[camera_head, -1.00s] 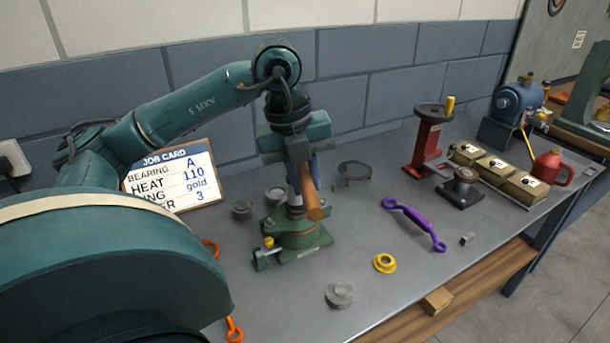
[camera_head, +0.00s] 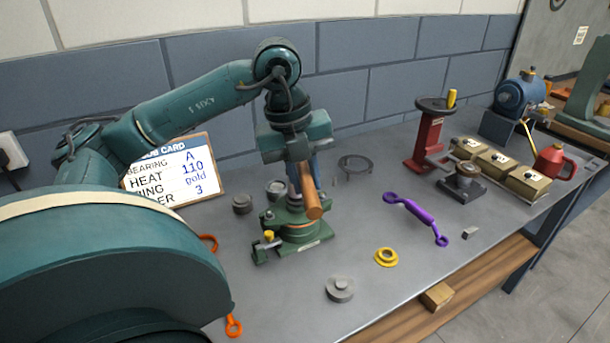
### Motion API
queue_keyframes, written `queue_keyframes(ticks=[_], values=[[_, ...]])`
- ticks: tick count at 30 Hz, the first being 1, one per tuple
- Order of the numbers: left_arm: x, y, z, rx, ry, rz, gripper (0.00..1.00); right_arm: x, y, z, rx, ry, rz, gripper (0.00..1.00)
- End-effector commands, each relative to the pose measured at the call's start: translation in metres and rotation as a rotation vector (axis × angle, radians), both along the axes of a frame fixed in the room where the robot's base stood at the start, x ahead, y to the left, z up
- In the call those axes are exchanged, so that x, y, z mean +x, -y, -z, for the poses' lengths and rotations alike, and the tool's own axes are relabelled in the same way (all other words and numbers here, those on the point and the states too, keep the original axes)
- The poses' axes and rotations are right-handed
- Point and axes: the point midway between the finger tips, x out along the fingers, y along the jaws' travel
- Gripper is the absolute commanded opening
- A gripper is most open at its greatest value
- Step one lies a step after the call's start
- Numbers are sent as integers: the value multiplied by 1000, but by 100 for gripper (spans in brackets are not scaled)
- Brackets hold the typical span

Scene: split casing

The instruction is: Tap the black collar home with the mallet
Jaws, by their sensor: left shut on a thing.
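My left gripper (camera_head: 300,165) is shut on the mallet, just above the green fixture (camera_head: 300,235). The mallet's brown wooden handle (camera_head: 312,203) slants down and toward the camera from the jaws. The mallet's head is not clearly visible behind the gripper and handle. A grey upright part (camera_head: 293,188) shows between the gripper and the fixture, partly covered. I cannot make out the black collar; the gripper and mallet cover the fixture's top. Whether the mallet touches anything there cannot be told. My right gripper is not in view.
A job card (camera_head: 172,172) leans at the back left. Grey round parts (camera_head: 242,204), a thin ring (camera_head: 355,163), a yellow flanged ring (camera_head: 386,257), a grey disc (camera_head: 340,289) and a purple link (camera_head: 416,214) lie around the fixture. A red press (camera_head: 428,140) stands further right.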

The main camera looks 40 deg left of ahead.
Motion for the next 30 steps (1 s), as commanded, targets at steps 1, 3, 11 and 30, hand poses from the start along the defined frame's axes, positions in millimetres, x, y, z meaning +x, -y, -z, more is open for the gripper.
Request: queue_keyframes(ticks=[1,3,11,30], values=[[1,0,0,1,6,-1,0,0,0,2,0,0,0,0],[1,0,8,1,6,-1,0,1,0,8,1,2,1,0],[0,0,35,1,5,-1,0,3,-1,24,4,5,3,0],[0,0,8,0,2,1,0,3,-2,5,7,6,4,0]])
